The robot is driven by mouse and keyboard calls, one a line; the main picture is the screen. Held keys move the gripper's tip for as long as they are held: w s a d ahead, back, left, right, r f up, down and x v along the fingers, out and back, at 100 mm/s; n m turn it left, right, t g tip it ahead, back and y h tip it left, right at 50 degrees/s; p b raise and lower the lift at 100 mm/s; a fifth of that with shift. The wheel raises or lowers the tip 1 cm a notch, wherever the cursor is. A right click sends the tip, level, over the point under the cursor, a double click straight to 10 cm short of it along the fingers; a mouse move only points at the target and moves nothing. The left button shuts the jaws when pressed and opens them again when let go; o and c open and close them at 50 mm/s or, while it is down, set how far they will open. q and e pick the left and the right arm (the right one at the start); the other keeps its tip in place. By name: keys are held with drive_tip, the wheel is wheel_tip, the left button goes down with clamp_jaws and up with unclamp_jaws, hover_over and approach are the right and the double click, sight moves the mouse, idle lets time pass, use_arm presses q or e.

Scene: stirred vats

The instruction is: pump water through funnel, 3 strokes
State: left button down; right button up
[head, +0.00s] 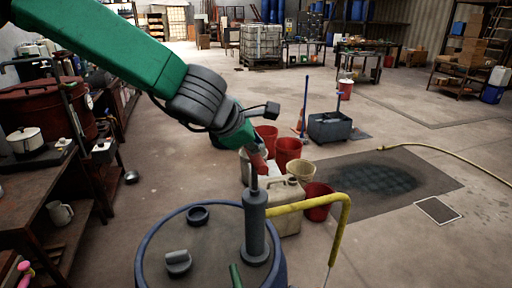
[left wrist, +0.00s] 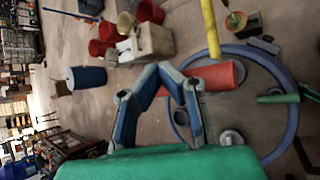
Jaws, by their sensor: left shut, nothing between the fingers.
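A grey hand pump (head: 255,225) stands upright on a blue-rimmed drum (head: 143,262). Its red handle (head: 258,161) is at the top, and its yellow spout (head: 318,202) runs right and bends down. The handle (left wrist: 215,76) and spout (left wrist: 212,30) also show in the left wrist view. My left gripper (left wrist: 164,72) is shut and empty, its fingertips close by the red handle's end; I cannot tell whether they touch it. In the head view the left wrist hangs just above the handle. I cannot make out a funnel clearly. My right gripper is not in view.
A beige jerrycan (head: 284,208) and several buckets, one red (head: 318,205), stand behind the drum. Two caps (head: 197,215) (head: 178,262) and a green rod (head: 236,276) show at the lid. A workbench (head: 45,190) bounds the left. Open floor lies to the right.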

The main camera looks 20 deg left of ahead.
sight(253, 154)
use_arm(q)
drive_tip(key=shift+s+f+b, duration=0.1)
drive_tip(key=shift+f+b, duration=2.65)
drive_tip(key=shift+f, duration=0.7)
idle(2.0)
drive_tip(key=shift+r, duration=0.1)
wheel_tip(253, 154, up, 3)
drive_tip(key=p, duration=0.3)
drive_tip(key=shift+a+r+p, duration=0.1)
drive_tip(key=shift+r+p, duration=0.1)
drive_tip(key=shift+p, duration=0.2)
drive_tip(key=r+p, duration=0.4)
drive_tip(key=shift+a, duration=0.35)
drive_tip(key=shift+r+p, duration=0.3)
drive_tip(key=shift+r, duration=0.05)
wheel_tip(253, 154, up, 6)
drive_tip(key=p, duration=0.6)
drive_tip(key=shift+r, duration=0.1)
